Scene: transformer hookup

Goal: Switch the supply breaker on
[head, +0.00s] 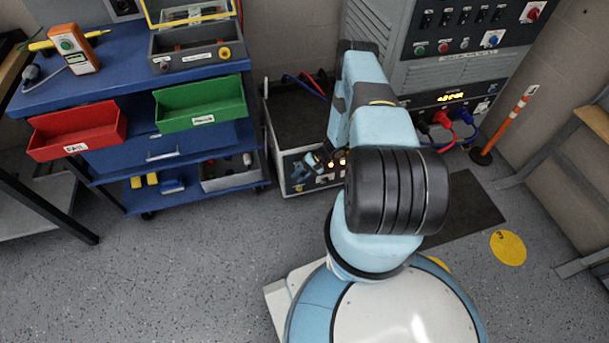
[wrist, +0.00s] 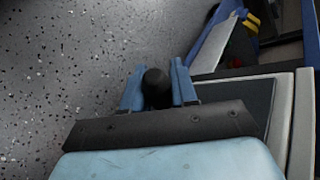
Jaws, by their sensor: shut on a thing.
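My gripper (wrist: 157,90) is shut, its two blue fingers on either side of a black rounded knob or handle (wrist: 156,82). The wrist view does not show any marking on it, so I cannot tell whether it is the supply breaker or its position. In the head view the fingers show small at the front of the low grey box (head: 273,135), left of my arm. That box has a dark top and a front panel with small lit lamps (head: 342,163). My arm hides the panel's right part. The box's dark top (wrist: 247,97) is right of the fingers in the wrist view.
A tall grey cabinet (head: 443,72) with switches, a lit display and plugged cables stands at the right. A blue cart (head: 115,80) with red (head: 77,128) and green (head: 203,103) bins stands left. An orange-white post (head: 505,125) is at the right. The front-left floor is clear.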

